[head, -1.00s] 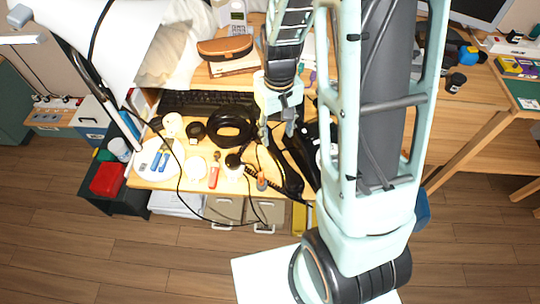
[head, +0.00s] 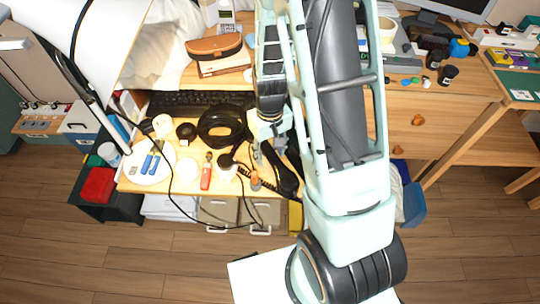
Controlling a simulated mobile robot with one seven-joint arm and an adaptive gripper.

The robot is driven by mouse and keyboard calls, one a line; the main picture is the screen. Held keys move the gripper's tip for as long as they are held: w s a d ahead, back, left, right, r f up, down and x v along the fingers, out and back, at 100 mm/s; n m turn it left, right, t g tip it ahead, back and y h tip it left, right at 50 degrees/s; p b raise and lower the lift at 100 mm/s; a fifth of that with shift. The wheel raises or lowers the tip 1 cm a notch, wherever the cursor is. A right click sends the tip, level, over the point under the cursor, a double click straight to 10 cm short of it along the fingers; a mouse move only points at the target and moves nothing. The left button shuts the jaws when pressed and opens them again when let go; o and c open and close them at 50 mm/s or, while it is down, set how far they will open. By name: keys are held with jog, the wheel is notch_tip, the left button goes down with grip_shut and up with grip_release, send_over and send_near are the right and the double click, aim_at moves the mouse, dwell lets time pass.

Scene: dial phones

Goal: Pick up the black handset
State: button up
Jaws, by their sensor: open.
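The black handset (head: 286,179) lies on the desk, right of the middle of the cluttered surface. Its upper part is partly hidden by my gripper and arm. A coiled black cord (head: 247,180) lies to its left. My gripper (head: 270,152) points down over the upper-left end of the handset, with its fingers apart and nothing seen between them. I cannot tell how high the fingertips are above the handset. The phone's base is not clearly visible behind my arm.
A black ring-shaped coil (head: 221,127) and a keyboard (head: 195,103) lie left of my gripper. A red-handled tool (head: 206,176), an orange item (head: 255,181) and a white plate (head: 150,162) are near the front edge. A brown case (head: 214,47) stands behind.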

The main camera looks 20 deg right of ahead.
jog(key=shift+c, duration=0.5)
grip_shut()
jog(key=shift+r, duration=0.1)
